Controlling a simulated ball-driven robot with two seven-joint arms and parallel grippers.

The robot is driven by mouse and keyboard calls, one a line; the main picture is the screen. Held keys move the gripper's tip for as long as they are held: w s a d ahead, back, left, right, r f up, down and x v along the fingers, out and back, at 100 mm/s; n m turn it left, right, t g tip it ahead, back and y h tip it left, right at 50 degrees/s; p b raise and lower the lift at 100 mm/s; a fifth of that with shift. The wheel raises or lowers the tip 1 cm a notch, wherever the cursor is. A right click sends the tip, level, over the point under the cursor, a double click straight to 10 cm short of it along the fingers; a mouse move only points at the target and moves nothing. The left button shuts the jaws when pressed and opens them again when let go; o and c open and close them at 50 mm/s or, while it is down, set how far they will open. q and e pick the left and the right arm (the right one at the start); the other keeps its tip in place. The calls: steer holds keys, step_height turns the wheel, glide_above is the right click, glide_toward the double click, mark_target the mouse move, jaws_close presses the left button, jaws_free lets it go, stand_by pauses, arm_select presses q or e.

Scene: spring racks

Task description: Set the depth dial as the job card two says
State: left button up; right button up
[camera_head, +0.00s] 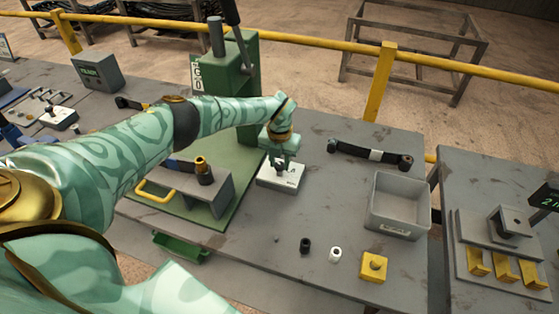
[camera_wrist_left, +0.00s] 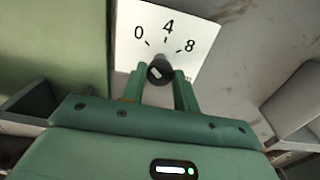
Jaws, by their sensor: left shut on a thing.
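The depth dial is a dark round knob (camera_wrist_left: 160,71) on a white plate (camera_wrist_left: 195,35) marked 0, 4 and 8. In the head view its white plate (camera_head: 290,181) lies on the grey bench, right of the green press base. My left gripper (camera_head: 281,158) reaches down over it. In the left wrist view its two green fingers (camera_wrist_left: 160,88) are shut on the knob from both sides. A small pale mark shows on the knob, but I cannot tell which number it faces. No readable job card two is in view. My right gripper is not in view.
A green press (camera_head: 240,70) stands behind my left arm. A black piece (camera_head: 305,245), a white piece (camera_head: 335,254) and a yellow block (camera_head: 373,267) stand in front. Bare bench lies between.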

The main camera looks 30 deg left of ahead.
mark_target(279, 165)
arm_select(q)
steer(key=shift+r, duration=0.1)
steer(key=o, duration=1)
steer(key=shift+r, duration=0.45)
step_height(279, 165, up, 15)
steer(key=p, duration=0.2)
steer(key=shift+r+p, duration=0.15)
steer(key=shift+p, duration=0.2)
